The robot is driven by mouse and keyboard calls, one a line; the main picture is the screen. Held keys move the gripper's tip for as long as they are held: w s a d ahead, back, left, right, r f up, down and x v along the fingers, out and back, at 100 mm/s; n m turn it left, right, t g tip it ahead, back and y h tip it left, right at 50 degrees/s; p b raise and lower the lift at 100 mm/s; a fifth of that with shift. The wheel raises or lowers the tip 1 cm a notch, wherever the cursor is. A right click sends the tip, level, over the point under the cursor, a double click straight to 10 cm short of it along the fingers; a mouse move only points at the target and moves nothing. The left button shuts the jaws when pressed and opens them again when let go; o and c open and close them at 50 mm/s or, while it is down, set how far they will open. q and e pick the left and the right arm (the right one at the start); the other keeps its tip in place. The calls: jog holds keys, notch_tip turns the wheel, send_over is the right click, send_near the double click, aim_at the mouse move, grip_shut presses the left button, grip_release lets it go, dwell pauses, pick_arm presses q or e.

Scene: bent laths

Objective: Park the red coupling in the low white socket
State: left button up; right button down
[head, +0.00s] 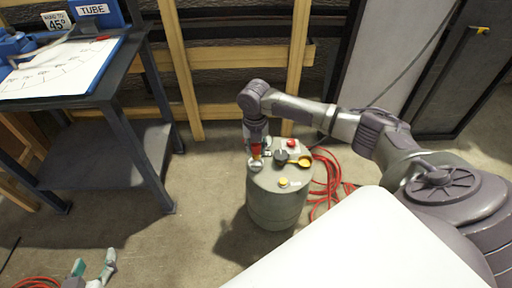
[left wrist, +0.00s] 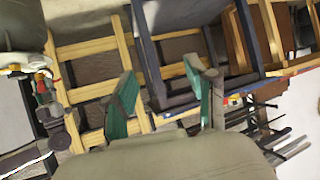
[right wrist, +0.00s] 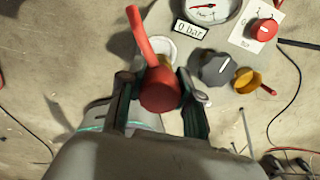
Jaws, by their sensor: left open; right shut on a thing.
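My right gripper (right wrist: 157,102) is shut on the red coupling (right wrist: 160,88), a round red body with a red stem reaching up-left in the right wrist view. The low white socket (right wrist: 165,47) appears as a pale round piece beyond the coupling, partly hidden by it. Whether they touch I cannot tell. In the head view my right gripper (head: 257,152) points down at the near-left part of the drum top, with a bit of red showing. My left gripper (head: 93,272) is open and empty at lower left; its spread fingers show in the left wrist view (left wrist: 165,100).
The drum (head: 280,208) carries a grey knob (right wrist: 216,68), a yellow cap (right wrist: 247,80), a red knob (right wrist: 264,29), a gauge (right wrist: 212,10) and a "0 bar" label (right wrist: 190,29). Red hose (head: 328,182) lies beside it. A workbench (head: 105,90) stands at left.

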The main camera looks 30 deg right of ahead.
aim_at(256, 157)
jog(key=shift+f+b, duration=0.55)
jog(key=shift+b, duration=0.05)
jog(key=shift+f+b, duration=0.3)
jog(key=shift+b, duration=0.05)
jog(key=shift+f+b, duration=0.3)
jog(key=shift+f, duration=0.15)
pick_arm(q)
jog(key=w+d+r+t+h, duration=0.1)
jog(key=r+t, duration=0.3)
jog(key=r, duration=0.2)
jog(key=w+d+r+t+h, duration=0.2)
jog(key=r+t, duration=0.3)
jog(key=r, duration=0.2)
jog(key=shift+w+r+b, duration=0.15)
jog(key=shift+r+b, duration=0.15)
jog(key=shift+b, duration=0.1)
pick_arm(e)
jog(key=shift+f, duration=1.1)
pick_arm(q)
jog(key=shift+w+f, duration=0.1)
jog(key=shift+f, duration=0.25)
jog(key=shift+a+f+g, duration=0.1)
jog(key=shift+f+g, duration=0.15)
jog(key=shift+g, duration=0.05)
jog(key=shift+w+f+g+p, duration=0.1)
jog(key=shift+f+g+p, duration=0.2)
jog(key=shift+f+g, duration=0.15)
pick_arm(e)
jog(key=shift+w, duration=0.1)
